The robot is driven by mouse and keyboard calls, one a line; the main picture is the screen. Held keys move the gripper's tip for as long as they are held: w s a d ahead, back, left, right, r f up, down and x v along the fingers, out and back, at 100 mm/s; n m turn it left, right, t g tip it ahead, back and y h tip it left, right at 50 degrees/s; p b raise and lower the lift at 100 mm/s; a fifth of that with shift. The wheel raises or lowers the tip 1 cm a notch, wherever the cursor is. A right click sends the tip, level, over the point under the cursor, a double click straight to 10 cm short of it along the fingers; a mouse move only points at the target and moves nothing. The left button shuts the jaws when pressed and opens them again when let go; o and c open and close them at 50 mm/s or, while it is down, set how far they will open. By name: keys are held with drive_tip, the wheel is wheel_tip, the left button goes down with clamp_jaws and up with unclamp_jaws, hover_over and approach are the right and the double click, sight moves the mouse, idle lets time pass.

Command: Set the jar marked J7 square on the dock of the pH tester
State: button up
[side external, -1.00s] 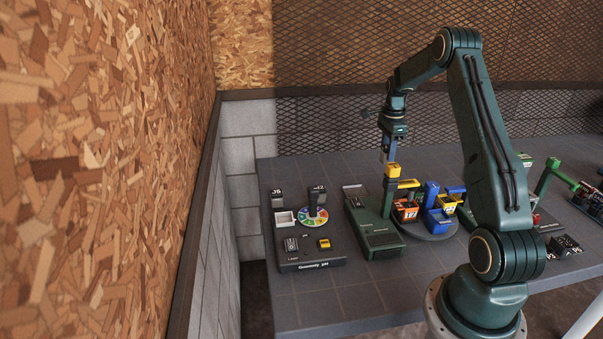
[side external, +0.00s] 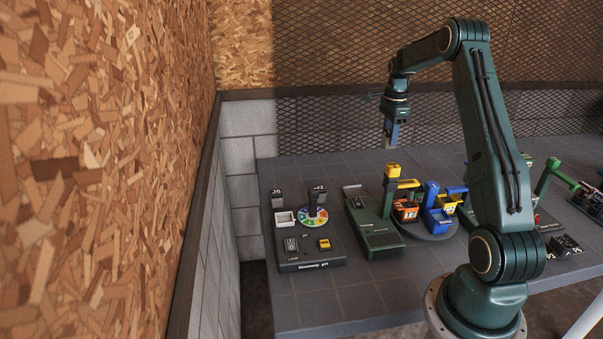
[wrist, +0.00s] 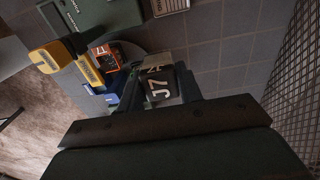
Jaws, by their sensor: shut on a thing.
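My gripper (side external: 391,146) is raised above the far side of the carousel in the side view. In the side view I cannot make out this jar at the fingers. The pH tester (side external: 305,264) is a dark, low unit at the left of the bench, with a pH label. A white square tray (side external: 279,220) stands at its back left, beside a coloured dial (side external: 306,221); I cannot tell for sure whether this tray is the dock.
A green machine (side external: 374,240) with a yellow-topped post (side external: 392,169) stands between gripper and tester. Orange (side external: 405,210) and blue (side external: 437,223) bins sit on the round carousel. Small dark blocks (side external: 278,198) stand behind the tester. A wire mesh wall (side external: 330,115) closes the back.

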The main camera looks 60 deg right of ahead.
drive_tip(key=shift+w+a+n, duration=0.35)
drive_tip(key=shift+w+n, duration=0.05)
drive_tip(key=shift+n, duration=0.1)
drive_tip(key=w+a+r+n, duration=0.1)
drive_tip(key=w+a+n, duration=0.5)
drive_tip(key=a+n, duration=0.5)
drive_tip(key=w+a+r+n, duration=0.1)
drive_tip(key=w+a+n, duration=0.4)
drive_tip(key=a+n, duration=0.55)
drive_tip(key=w+a+r+n, duration=0.2)
drive_tip(key=w+a+n, duration=0.55)
drive_tip(key=n, duration=0.65)
drive_tip(key=shift+m, duration=0.25)
drive_tip(key=shift+s+a+f, duration=0.2)
drive_tip(key=shift+s+f, duration=0.1)
drive_tip(key=shift+f, duration=3.1)
drive_tip(key=shift+s+a+f, duration=0.25)
drive_tip(key=shift+f, duration=3.1)
drive_tip(key=shift+s+a+f, duration=0.2)
drive_tip(key=shift+s+f, duration=0.1)
drive_tip(key=shift+f, duration=3.1)
drive_tip(key=shift+f, duration=0.15)
drive_tip(key=o, duration=1.1)
drive_tip(key=shift+c, duration=0.2)
